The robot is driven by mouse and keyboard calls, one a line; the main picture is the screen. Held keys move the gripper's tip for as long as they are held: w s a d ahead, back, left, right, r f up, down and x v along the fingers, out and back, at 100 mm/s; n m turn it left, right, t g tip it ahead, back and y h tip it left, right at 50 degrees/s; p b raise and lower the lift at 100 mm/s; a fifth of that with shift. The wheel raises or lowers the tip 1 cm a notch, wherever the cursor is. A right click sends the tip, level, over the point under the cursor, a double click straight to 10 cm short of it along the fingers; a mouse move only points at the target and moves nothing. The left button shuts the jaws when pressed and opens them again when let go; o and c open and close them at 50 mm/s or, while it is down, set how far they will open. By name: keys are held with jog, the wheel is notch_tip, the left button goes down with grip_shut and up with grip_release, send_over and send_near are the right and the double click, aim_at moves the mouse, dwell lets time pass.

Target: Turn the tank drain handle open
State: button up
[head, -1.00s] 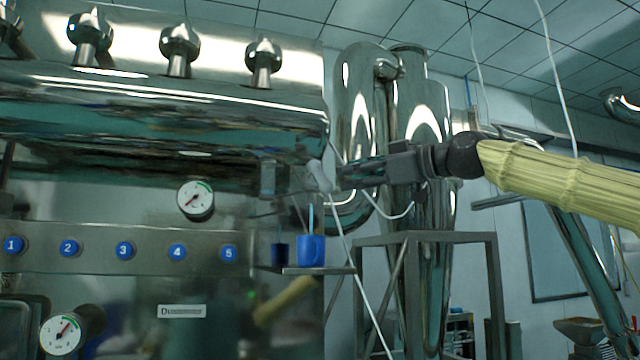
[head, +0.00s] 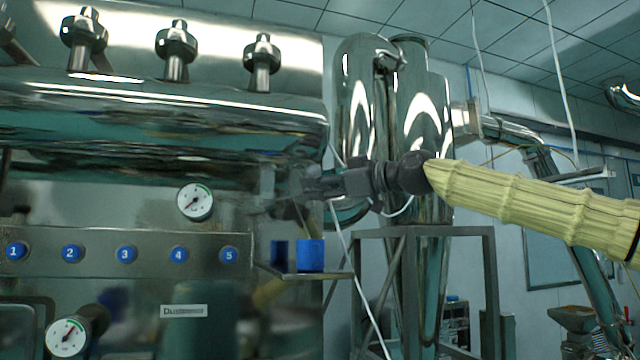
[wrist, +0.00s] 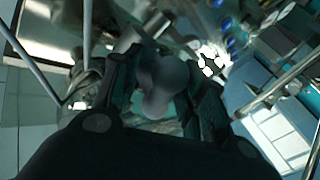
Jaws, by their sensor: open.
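The drain handle is a smooth grey, rounded lever (wrist: 165,82) in the wrist view. It sits between the two dark fingers of my gripper (wrist: 160,92), which are open on either side of it. I cannot tell whether either finger touches it. In the head view my gripper (head: 292,186) is at the lower right end of the shiny steel tank (head: 200,115) and hides most of the handle.
A blue cup (head: 310,256) stands on a small shelf (head: 305,275) just below my gripper. A pressure gauge (head: 194,202) and a row of numbered blue buttons (head: 125,254) are to the left. Steel cylinders (head: 425,110) and a frame (head: 425,232) stand behind and right.

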jog(key=shift+s+r, duration=0.2)
jog(key=shift+s, duration=0.2)
grip_shut()
jog(key=shift+w, duration=0.1)
jog(key=shift+f+b, duration=0.2)
jog(key=shift+b, duration=0.3)
jog(key=shift+m+b, duration=0.3)
jog(key=shift+b, duration=0.15)
jog(key=m+t+y+b, duration=0.1)
jog(key=m+b, duration=0.1)
jog(key=b, duration=0.2)
jog(key=shift+f, duration=0.15)
jog(key=m+t+y+b, duration=0.1)
jog(key=m+b, duration=0.1)
jog(key=b, duration=0.1)
jog(key=shift+t+b, duration=0.35)
jog(key=shift+t, duration=0.05)
jog(key=shift+r+m+t+b, duration=0.2)
jog(key=shift+m+t+b, duration=0.1)
jog(key=shift+m+b, duration=0.35)
jog(key=shift+r, duration=0.15)
